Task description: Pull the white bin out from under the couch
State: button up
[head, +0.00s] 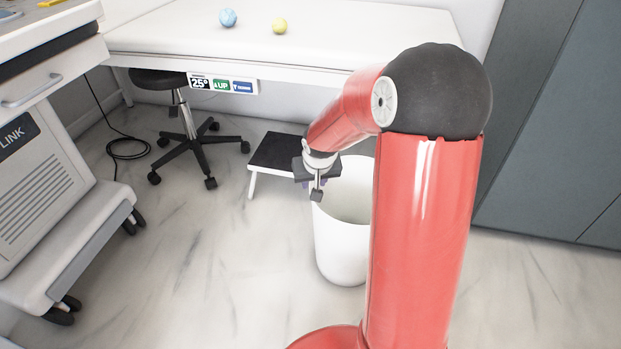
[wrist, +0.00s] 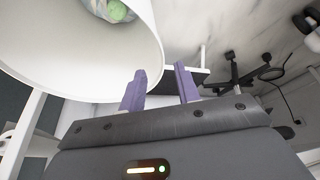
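The white bin (head: 340,250) stands upright on the floor in front of the couch (head: 350,30), partly hidden by my arm. In the wrist view the bin (wrist: 85,75) is at upper left, with a green and pale item (wrist: 115,10) inside. My gripper (head: 316,192) is at the bin's left rim. In the wrist view my gripper (wrist: 160,72) is open; one purple finger overlaps the bin's inside and the other appears outside the rim. I cannot tell whether either finger touches the wall.
A black-topped step stool (head: 275,152) stands close to the bin's left. A wheeled stool (head: 188,125) is further left, with a cart (head: 65,190) at the left edge. Grey cabinets (head: 555,120) are right. The floor before the bin is clear.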

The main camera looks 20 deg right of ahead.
jog(key=b+x, duration=0.1)
jog(key=x, duration=0.6)
jog(key=shift+w+f+b, duration=0.15)
jog(key=shift+f+b, duration=0.25)
grip_shut()
dwell(1.1)
